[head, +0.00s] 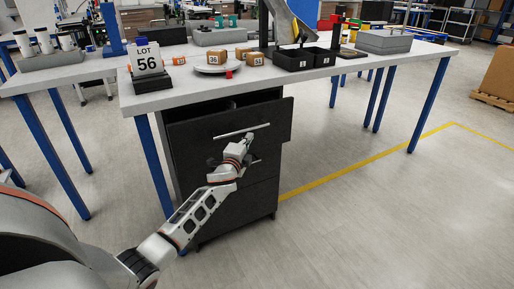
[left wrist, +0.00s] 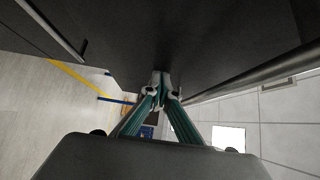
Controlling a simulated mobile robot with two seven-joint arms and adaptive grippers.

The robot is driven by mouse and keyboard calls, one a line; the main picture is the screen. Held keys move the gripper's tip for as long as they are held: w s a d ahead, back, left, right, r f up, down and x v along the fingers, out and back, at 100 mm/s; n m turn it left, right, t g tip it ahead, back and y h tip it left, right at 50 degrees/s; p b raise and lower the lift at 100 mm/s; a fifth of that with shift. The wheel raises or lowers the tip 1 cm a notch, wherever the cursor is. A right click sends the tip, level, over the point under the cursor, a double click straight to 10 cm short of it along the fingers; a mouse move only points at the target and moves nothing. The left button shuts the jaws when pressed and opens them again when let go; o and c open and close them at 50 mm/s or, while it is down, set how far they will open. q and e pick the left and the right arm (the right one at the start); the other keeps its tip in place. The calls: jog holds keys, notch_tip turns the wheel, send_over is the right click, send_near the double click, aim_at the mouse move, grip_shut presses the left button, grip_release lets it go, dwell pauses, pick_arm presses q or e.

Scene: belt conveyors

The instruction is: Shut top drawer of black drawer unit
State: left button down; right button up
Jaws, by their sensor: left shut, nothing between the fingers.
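The black drawer unit (head: 262,196) stands under the white table. Its top drawer (head: 190,137) is pulled out, with a dark gap showing behind its front panel. A light bar handle (head: 242,131) runs across that front. My left gripper (head: 246,142) is shut and empty, just below this handle in the head view. In the left wrist view the closed fingertips (left wrist: 161,79) are close to a dark drawer surface (left wrist: 190,35); I cannot tell whether they touch it. My right gripper is not in view.
The table (head: 190,93) carries a LOT 56 sign (head: 147,59), a plate (head: 213,68) with small boxes, and black bins (head: 294,60). Its blue legs (head: 153,167) stand beside the drawer unit. The floor (head: 380,220) to the right is clear, with a yellow line.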

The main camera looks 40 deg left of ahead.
pick_arm(q)
jog(key=a, duration=0.1)
jog(key=w+a, duration=0.1)
jog(key=a, duration=0.1)
jog(key=w+a+b, duration=0.1)
jog(key=shift+a+f, duration=0.2)
jog(key=shift+a, duration=0.4)
jog(key=shift+w+a+r, duration=0.15)
jog(key=shift+w+a, duration=0.05)
jog(key=shift+a, duration=0.2)
jog(key=shift+a+r, duration=0.1)
jog(key=shift+r, duration=0.1)
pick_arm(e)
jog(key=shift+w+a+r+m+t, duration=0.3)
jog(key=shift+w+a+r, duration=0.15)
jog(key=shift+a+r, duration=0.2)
